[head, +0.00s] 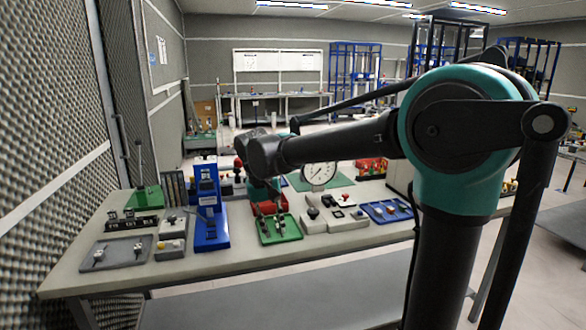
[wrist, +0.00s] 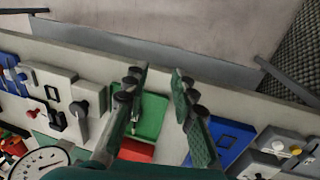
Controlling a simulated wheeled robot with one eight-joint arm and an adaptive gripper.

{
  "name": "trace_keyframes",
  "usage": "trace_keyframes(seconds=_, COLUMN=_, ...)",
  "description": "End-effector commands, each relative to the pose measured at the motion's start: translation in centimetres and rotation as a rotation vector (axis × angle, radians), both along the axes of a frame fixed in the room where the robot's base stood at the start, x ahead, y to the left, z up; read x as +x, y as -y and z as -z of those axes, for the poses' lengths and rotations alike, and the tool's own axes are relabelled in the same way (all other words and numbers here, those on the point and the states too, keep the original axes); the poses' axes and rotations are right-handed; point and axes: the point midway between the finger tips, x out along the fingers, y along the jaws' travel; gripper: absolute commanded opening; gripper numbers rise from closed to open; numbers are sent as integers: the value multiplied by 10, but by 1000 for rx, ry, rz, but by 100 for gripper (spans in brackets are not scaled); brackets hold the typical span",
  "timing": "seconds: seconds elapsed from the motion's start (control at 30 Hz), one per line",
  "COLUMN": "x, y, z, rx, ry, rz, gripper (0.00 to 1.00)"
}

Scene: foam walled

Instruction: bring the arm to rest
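My arm (head: 340,140) reaches out to the left over the workbench, its dark forearm roughly level. My gripper (wrist: 160,76) points down above the bench. In the wrist view its two dark green fingers stand apart with a clear gap, so it is open, and nothing shows between them but the bench top and part of a green panel (wrist: 152,118) below. In the head view the gripper is small and mostly hidden by the wrist, above a red block (head: 270,207) and the green panel. I cannot tell the exact height above them.
The workbench (head: 330,246) carries a blue stand (head: 211,230), a round dial gauge (head: 319,174), grey switch boxes (head: 335,215) and a blue tray (head: 386,212). A grey foam wall (head: 50,130) rises at the left. The bench's front strip is bare.

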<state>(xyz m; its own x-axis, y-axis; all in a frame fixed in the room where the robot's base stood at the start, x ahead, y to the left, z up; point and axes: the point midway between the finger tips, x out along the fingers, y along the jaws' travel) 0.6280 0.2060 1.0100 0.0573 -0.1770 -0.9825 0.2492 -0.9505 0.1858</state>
Motion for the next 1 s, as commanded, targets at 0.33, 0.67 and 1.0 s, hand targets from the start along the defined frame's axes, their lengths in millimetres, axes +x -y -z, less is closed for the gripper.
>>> trace_keyframes(seconds=0.33, x=-5, y=52, z=29, rx=55, ry=31, rz=36, gripper=26)
trace_keyframes(seconds=0.67, x=-37, y=143, z=87, rx=147, ry=118, rz=107, gripper=26)
trace_keyframes(seconds=1.0, x=-119, y=235, z=167, rx=226, ry=292, rz=207, gripper=26)
